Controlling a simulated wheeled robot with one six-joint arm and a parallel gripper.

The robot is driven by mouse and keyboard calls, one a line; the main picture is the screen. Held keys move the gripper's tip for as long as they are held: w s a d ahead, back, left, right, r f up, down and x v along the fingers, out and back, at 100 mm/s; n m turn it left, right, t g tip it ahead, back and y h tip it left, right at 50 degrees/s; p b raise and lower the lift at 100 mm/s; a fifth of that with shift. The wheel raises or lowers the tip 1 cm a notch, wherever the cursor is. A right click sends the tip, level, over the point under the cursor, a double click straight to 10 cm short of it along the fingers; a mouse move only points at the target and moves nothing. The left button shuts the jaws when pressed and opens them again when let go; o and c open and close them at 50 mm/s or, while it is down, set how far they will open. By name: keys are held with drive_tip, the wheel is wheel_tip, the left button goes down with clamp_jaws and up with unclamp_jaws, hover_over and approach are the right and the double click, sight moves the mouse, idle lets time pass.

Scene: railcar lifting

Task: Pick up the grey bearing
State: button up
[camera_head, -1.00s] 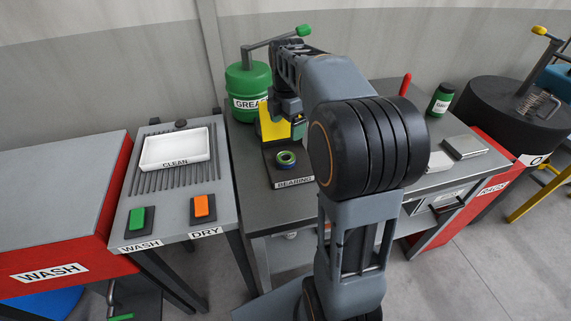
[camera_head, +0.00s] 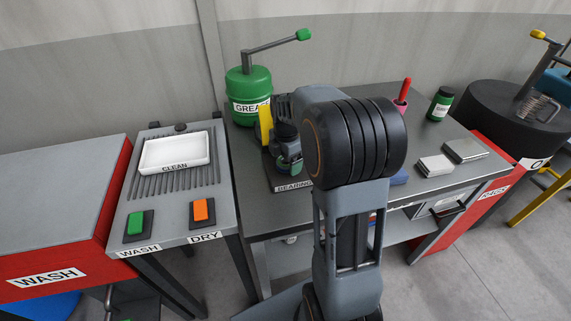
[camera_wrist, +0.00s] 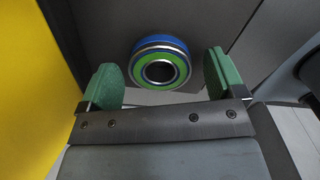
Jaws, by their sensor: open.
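The bearing (camera_wrist: 143,68) shows in the wrist view as a round ring with blue, silver and green bands and a dark hole. It sits on the dark stand labelled BEARING (camera_head: 293,187). My gripper (camera_wrist: 162,78) is open, with one green pad on each side of the bearing in the picture and gaps between. Whether the pads are level with it I cannot tell. In the head view my gripper (camera_head: 289,163) is over the stand and hides most or all of the bearing.
A yellow panel (camera_head: 265,124) stands close to my gripper's left; it also fills the left of the wrist view (camera_wrist: 35,80). The green grease canister (camera_head: 248,88) is behind. A red-handled tool (camera_head: 404,92), green jar (camera_head: 440,103) and grey blocks (camera_head: 465,149) are on the right.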

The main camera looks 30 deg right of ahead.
drive_tip(key=shift+f, duration=0.3)
drive_tip(key=shift+r, duration=0.1)
drive_tip(key=c, duration=1.2)
